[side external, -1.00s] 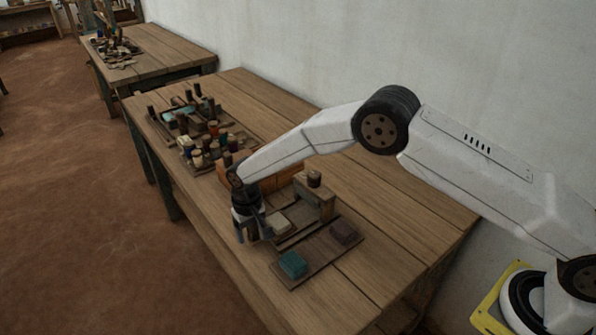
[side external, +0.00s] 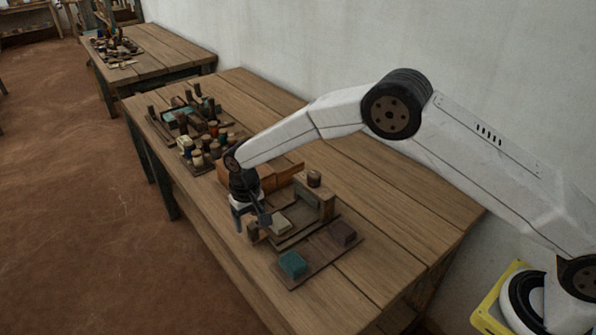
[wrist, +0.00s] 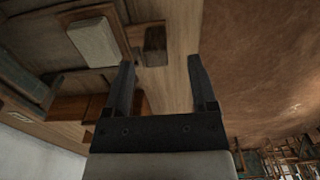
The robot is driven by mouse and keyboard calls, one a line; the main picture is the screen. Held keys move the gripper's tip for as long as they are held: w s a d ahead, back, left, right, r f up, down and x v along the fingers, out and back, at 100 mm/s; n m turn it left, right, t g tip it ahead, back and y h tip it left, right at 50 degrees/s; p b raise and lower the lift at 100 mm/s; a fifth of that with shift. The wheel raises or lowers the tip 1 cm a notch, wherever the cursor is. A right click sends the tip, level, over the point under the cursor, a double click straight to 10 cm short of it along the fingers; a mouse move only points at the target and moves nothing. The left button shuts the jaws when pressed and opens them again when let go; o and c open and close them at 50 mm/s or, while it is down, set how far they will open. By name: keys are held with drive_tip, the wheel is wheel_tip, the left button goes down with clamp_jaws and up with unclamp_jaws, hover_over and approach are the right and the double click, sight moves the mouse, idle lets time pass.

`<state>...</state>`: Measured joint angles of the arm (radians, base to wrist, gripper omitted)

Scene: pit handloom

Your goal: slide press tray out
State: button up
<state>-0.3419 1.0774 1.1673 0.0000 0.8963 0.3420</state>
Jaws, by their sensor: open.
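The press (side external: 315,197) is a small wooden frame with a round knob on top, standing on the near bench. Its flat brown tray (side external: 290,240) lies low at the frame and bears a cream block (side external: 280,227). The cream block also shows in the wrist view (wrist: 93,40), upper left. A small brown wooden block (wrist: 155,45) sits at the tray's outer end. My gripper (side external: 252,222) is open and empty beside that end. In the wrist view its fingers (wrist: 162,70) point toward the small block, which lies nearer the left finger. I cannot tell whether they touch it.
A dark board with a teal block (side external: 292,264) and a dark brown block (side external: 343,232) lies in front of the press. An orange-brown wooden piece (side external: 283,174) is behind. Several spools (side external: 205,150) crowd the bench beyond. The bench's left edge is close to my gripper.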

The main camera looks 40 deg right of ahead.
drive_tip(key=shift+r, duration=1.25)
drive_tip(key=shift+s+d+r, duration=0.2)
drive_tip(key=shift+d+r, duration=0.2)
drive_tip(key=shift+d, duration=0.05)
drive_tip(key=s+d+r+t, duration=0.1)
drive_tip(key=s+d+r, duration=0.3)
drive_tip(key=s+d, duration=0.5)
drive_tip(key=s+d+r+t, duration=0.1)
drive_tip(key=s+d+r, duration=0.3)
drive_tip(key=s+d, duration=0.5)
drive_tip(key=s, duration=0.8)
drive_tip(key=shift+d+r+t, duration=0.2)
drive_tip(key=shift+d+t, duration=0.05)
drive_tip(key=shift+t, duration=0.05)
